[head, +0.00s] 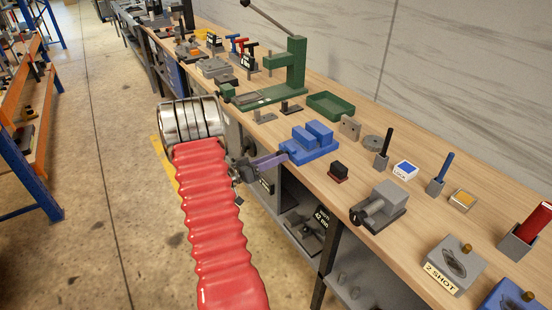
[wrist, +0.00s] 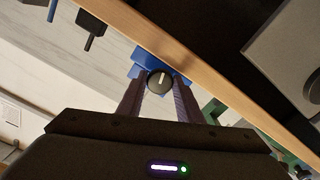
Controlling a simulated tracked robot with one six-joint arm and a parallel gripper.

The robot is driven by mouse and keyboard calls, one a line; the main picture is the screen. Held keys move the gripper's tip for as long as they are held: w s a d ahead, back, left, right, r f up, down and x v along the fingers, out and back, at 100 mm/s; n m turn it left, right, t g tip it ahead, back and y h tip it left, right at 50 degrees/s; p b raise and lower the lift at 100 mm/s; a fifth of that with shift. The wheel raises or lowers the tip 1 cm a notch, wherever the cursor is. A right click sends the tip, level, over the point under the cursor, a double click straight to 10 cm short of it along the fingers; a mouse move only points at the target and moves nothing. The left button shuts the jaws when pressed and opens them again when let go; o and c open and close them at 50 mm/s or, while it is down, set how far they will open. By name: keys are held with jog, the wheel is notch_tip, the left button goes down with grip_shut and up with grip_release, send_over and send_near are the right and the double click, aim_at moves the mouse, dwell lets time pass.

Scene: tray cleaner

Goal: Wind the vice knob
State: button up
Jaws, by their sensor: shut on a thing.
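The blue vice (head: 310,143) sits at the front edge of the wooden workbench in the head view. In the wrist view part of its blue body (wrist: 147,62) shows past the bench edge. The vice knob (wrist: 159,82) is round and black with a white line on its face, and the line looks about upright in the picture. My gripper (head: 285,157) reaches the vice from the front left, and its two fingers are shut on the knob, one on each side. In the head view the fingers hide the knob.
On the workbench (head: 322,184), a green press (head: 290,70) and a green tray (head: 331,106) stand behind the vice. A small dark block (head: 338,172) and a grey machine part (head: 379,207) lie to its right. The bench edge runs close to my gripper.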

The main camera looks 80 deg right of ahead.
jog(key=shift+s+f+m, duration=0.1)
jog(key=shift+f+m, duration=0.05)
jog(key=shift+m, duration=2)
jog(key=shift+f+m, duration=0.1)
jog(key=shift+m, duration=2.05)
jog(key=o, duration=1)
jog(key=shift+r, duration=0.15)
jog(key=shift+o, duration=0.2)
jog(key=v, duration=1.4)
jog(key=shift+d, duration=0.15)
